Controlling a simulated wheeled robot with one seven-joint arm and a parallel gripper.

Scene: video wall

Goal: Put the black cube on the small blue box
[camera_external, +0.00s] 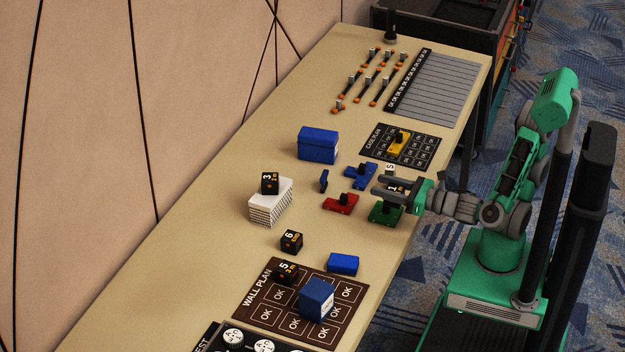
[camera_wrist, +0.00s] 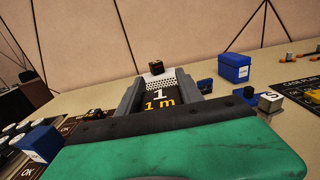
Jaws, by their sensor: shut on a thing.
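My gripper (camera_external: 384,187) is shut on a black cube (camera_external: 395,188) marked 1. In the wrist view the cube (camera_wrist: 160,99) sits between the two grey fingers, showing "1" and "1 m". In the outside view the gripper is near the table's right edge, by a green piece. A small flat blue box (camera_external: 343,263) lies on bare table below and left of the gripper, beside the wall plan, its top clear. Other black cubes are marked 3 (camera_external: 270,182), 6 (camera_external: 291,241) and 5 (camera_external: 286,271).
A larger blue box (camera_external: 318,145) stands farther back; another (camera_external: 317,299) stands on the wall plan mat (camera_external: 260,317). Cube 3 rests on a white stack (camera_external: 270,206). Red (camera_external: 340,204), green (camera_external: 384,214) and blue (camera_external: 360,176) pieces lie near the gripper.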

